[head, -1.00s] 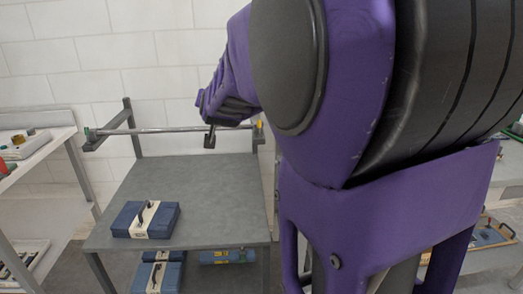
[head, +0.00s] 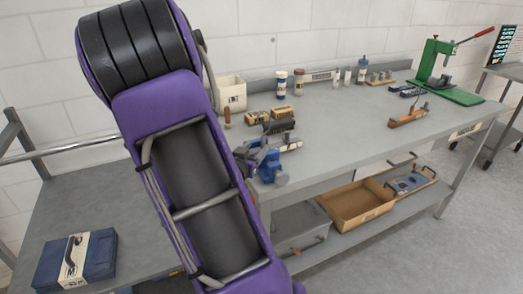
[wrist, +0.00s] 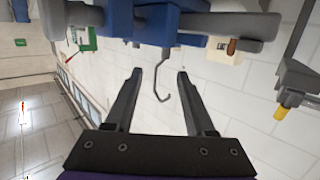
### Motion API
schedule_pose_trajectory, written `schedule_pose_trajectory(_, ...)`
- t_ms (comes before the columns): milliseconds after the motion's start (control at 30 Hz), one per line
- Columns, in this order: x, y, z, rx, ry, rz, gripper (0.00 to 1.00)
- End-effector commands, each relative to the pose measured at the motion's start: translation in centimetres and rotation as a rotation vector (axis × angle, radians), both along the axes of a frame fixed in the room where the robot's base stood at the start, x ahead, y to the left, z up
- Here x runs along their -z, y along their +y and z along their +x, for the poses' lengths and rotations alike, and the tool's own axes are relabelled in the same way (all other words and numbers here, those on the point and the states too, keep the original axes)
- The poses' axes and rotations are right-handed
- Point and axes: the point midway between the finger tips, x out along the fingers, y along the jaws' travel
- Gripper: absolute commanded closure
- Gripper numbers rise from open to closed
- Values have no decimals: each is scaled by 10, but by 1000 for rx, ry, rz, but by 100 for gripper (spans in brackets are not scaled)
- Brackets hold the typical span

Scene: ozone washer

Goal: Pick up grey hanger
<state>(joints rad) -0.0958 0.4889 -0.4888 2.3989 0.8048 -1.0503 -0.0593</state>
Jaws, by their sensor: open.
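My gripper (wrist: 159,75) shows in the wrist view with its two dark fingers spread apart and nothing clamped between them. A thin grey bent hook (wrist: 156,80) shows between the fingertips; it looks like part of the grey hanger. It runs up toward a blue vise (wrist: 160,20) at the top of that view, and I cannot tell whether it touches the vise or a finger. The rest of the hanger is not clear. In the head view the vise (head: 268,165) is at the workbench's left end, and my arm hides the gripper.
The workbench (head: 345,135) holds a cream bin (head: 231,92), several tools and a green press (head: 440,75). A wooden tray (head: 355,207) is on its lower shelf. A blue case (head: 75,258) lies on the left table (head: 85,205), below a metal rail (head: 75,149).

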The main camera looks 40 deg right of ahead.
Motion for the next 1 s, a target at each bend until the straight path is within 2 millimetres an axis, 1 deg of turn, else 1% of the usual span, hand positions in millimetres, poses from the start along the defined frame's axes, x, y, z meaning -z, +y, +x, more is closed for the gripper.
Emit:
schedule_pose_trajectory(33, 2, -12, 5, 5, 0, -2, 45)
schedule_pose_trajectory(100, 5, -25, 11, 4, 1, -2, 45)
schedule_pose_trajectory(200, 8, -42, 21, 2, 0, -1, 45)
schedule_pose_trajectory(300, 10, -55, 28, 1, -1, -1, 45)
schedule_pose_trajectory(567, 14, -69, 39, -1, -1, -1, 45)
schedule_pose_trajectory(733, 23, -88, 55, 0, 0, -1, 45)
schedule_pose_trajectory(833, 24, -100, 61, 0, -1, 0, 45)
schedule_pose_trajectory(1000, 25, -105, 64, -2, -2, 0, 45)
